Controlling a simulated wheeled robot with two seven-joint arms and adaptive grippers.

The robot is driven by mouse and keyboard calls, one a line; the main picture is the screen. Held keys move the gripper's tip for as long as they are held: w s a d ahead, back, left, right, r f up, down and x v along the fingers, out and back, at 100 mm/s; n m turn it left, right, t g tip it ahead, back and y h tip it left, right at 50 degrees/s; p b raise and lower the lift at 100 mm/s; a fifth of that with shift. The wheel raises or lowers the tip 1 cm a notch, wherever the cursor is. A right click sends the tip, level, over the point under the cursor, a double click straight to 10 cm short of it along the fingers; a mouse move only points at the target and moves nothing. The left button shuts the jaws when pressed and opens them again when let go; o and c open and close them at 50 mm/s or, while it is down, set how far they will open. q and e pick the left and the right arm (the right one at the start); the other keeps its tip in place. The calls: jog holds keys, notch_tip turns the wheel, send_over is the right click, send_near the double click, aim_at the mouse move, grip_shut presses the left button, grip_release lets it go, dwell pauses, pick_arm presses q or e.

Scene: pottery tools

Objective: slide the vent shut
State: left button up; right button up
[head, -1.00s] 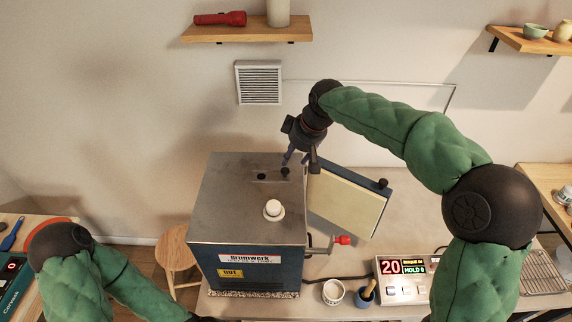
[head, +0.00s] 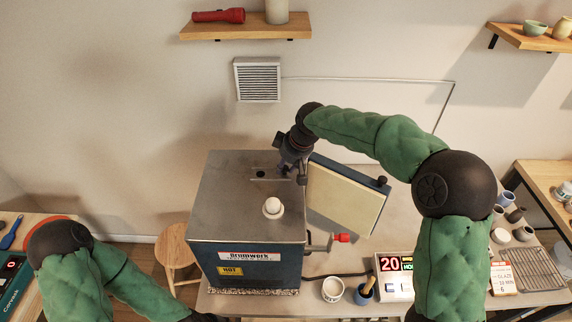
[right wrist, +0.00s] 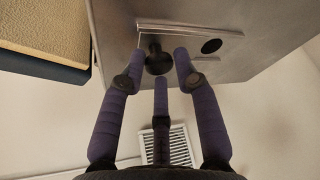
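The kiln (head: 230,195) stands on the table with its grey metal top facing up. The vent is on that top: a slot with a dark round hole (head: 261,173), which shows uncovered in the right wrist view (right wrist: 211,46). A black vent knob (right wrist: 157,62) stands beside the hole along the rail (right wrist: 190,28). My right gripper (head: 293,175) is over the knob and hides it in the head view. In the right wrist view its fingers (right wrist: 158,72) are spread around the knob, with gaps showing. My left arm is at the lower left; its gripper is out of view.
The kiln's open door (head: 345,197) stands just right of my right gripper. A white plug (head: 273,207) sits on the kiln top nearer the front. A red-tipped handle (head: 341,238) sticks out at the kiln's right side. A controller (head: 394,275) and cups stand to the right.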

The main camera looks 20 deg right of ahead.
aim_at(267, 171)
grip_shut()
jog(key=a, duration=0.2)
jog(key=w+a, duration=0.1)
jog(key=a, duration=0.1)
jog(key=shift+w+a+r, duration=0.15)
jog(key=shift+w+r, duration=0.05)
jog(key=shift+o, duration=1.6)
grip_release()
jog(key=o, duration=0.4)
jog(key=shift+w+a+f, duration=0.1)
jog(key=shift+a, duration=0.1)
jog(key=shift+d, duration=0.15)
